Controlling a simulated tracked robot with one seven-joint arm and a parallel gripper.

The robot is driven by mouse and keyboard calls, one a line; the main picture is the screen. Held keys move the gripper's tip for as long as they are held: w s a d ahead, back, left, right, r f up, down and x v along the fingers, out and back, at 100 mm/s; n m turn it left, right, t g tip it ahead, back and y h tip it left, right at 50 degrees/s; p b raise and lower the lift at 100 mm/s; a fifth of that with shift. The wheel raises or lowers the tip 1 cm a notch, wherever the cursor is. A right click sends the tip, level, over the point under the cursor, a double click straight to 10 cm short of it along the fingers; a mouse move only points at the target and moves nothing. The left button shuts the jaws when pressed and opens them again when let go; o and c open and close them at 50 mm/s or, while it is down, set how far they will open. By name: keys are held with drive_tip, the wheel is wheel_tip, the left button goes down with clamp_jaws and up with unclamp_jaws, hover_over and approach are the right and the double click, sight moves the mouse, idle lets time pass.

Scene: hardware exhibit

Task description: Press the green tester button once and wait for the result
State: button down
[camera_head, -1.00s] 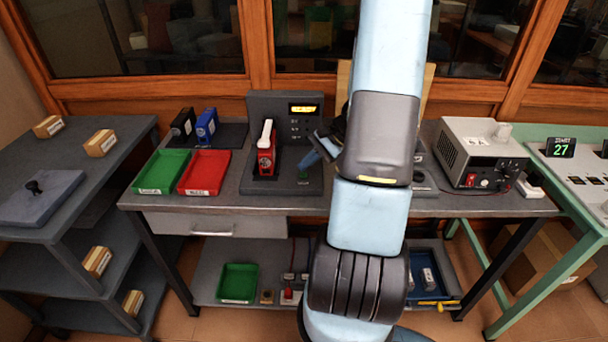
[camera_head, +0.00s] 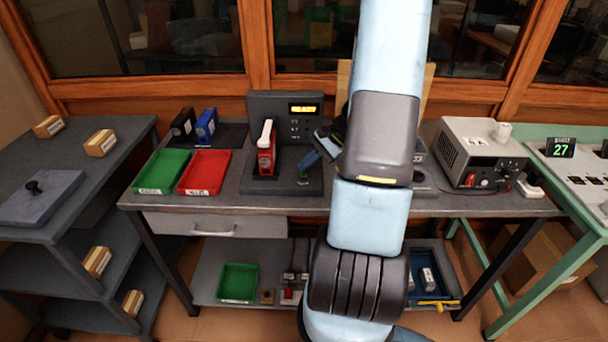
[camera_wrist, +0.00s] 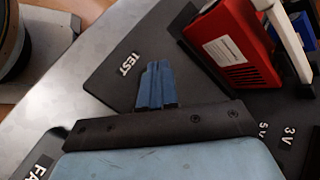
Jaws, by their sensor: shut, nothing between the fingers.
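The tester (camera_head: 284,105) stands on the middle bench, with a lit yellow display (camera_head: 303,109) whose text I cannot read. A red unit with a white bar (camera_head: 266,158) stands in its left part; it also shows in the wrist view (camera_wrist: 232,45). The green button (camera_head: 303,179) is a small dark green spot on the tester's base. My gripper (camera_head: 309,159) is shut and empty, with its blue fingertips just above the button. In the wrist view the blue fingers (camera_wrist: 157,84) are together beside the TEST label, and the button is hidden. I cannot tell whether they touch it.
A green tray (camera_head: 160,190) and a red tray (camera_head: 205,190) lie left of the tester. A black unit (camera_head: 182,124) and a blue unit (camera_head: 206,124) stand behind them. A grey power supply (camera_head: 450,155) stands to the right. My arm hides part of the bench.

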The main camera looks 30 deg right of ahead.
sight(307, 174)
drive_tip(key=shift+f, duration=0.75)
idle(1.1)
idle(0.3)
drive_tip(key=shift+r, duration=0.8)
drive_tip(key=shift+r, duration=2.5)
